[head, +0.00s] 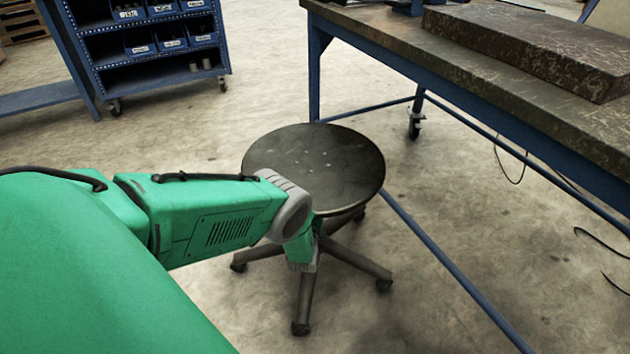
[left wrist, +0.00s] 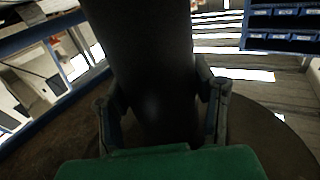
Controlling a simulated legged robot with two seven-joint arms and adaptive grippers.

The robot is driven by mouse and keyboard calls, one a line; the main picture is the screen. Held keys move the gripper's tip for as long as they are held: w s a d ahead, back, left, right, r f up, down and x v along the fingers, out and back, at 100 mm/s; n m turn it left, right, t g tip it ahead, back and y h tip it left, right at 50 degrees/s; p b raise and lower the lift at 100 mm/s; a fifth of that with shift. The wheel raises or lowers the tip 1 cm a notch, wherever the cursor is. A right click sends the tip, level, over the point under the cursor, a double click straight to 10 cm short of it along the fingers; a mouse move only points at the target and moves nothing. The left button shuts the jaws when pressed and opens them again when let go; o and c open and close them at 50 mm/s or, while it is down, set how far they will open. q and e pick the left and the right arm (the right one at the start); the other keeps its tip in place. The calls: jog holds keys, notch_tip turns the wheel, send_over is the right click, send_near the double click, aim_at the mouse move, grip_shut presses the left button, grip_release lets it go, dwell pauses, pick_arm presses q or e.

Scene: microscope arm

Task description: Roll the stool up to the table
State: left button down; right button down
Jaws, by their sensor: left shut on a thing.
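The stool has a round dark seat (head: 315,160) and a base with several legs on casters (head: 345,258). It stands upright on the floor in the middle of the head view, by the near left corner of the table (head: 450,70). My left arm reaches to the seat's near edge, and my left gripper (head: 303,258) is below the seat rim, its fingertips mostly hidden. In the left wrist view my left gripper (left wrist: 163,105) has its fingers on both sides of a thick dark post (left wrist: 150,45), apparently the stool's column, and is shut on it. My right gripper is not in view.
A thick slab (head: 530,45) lies on the tabletop. The table's blue leg (head: 315,75) stands behind the seat, and a low blue bar (head: 450,265) runs right of the stool. A blue bin cart (head: 150,55) stands at the back left. Black cables (head: 515,165) hang at the right.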

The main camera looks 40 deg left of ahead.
pick_arm(q)
jog(key=shift+r, duration=0.1)
jog(key=c, duration=0.6)
grip_release()
jog(key=shift+s+d, duration=0.25)
jog(key=shift+s, duration=0.2)
jog(key=v, duration=1.1)
